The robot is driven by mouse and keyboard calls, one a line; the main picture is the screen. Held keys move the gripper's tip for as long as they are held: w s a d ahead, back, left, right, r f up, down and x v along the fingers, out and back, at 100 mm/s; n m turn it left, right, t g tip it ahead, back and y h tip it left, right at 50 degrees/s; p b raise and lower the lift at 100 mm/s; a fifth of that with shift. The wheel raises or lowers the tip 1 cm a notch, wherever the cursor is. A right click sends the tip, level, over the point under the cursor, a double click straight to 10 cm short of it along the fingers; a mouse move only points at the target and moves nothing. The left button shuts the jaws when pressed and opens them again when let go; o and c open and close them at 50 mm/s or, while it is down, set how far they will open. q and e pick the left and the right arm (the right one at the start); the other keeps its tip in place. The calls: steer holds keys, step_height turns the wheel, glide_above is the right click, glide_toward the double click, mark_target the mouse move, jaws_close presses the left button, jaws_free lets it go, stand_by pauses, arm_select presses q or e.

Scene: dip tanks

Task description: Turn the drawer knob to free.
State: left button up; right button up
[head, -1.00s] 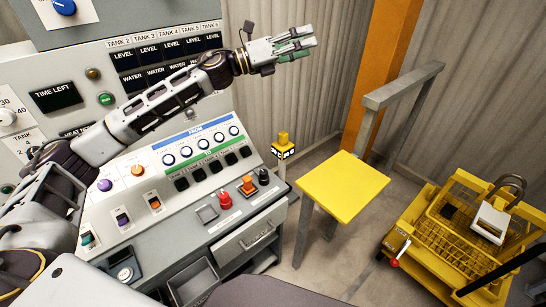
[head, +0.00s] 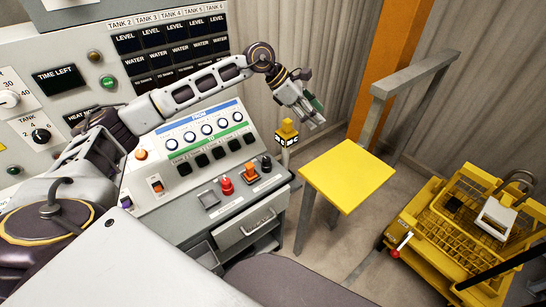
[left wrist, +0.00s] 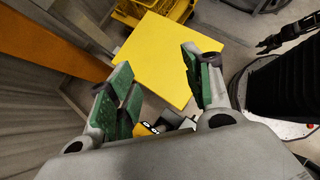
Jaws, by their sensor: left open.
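The grey drawer (head: 250,228) is in the lower front of the sloped console, with a pale handle on its face. I cannot make out which knob belongs to it; a black knob (head: 265,166) sits on the console ledge above, right of an orange switch (head: 250,172) and a red knob (head: 227,186). My left gripper (head: 312,113) is open and empty, in the air beyond the console's right end and above the drawer. Its green-padded fingers show apart in the left wrist view (left wrist: 160,90). A dark gripper, apparently my right one (left wrist: 268,44), shows small there; its jaws are unclear.
A yellow cart with a basket (head: 455,230) stands at the far right. A grey rail (head: 415,75) stands behind the table.

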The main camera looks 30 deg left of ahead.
arm_select(q)
steer(key=a+f+g+y, duration=0.1)
steer(key=a+f+y, duration=0.4)
steer(key=a, duration=0.1)
steer(key=g+y, duration=0.3)
glide_above(266, 159)
steer(key=f, duration=0.2)
steer(key=shift+r, duration=0.25)
steer(key=shift+f, duration=0.1)
steer(key=shift+f, duration=6.85)
steer(key=c, duration=1)
steer(key=shift+c, duration=0.3)
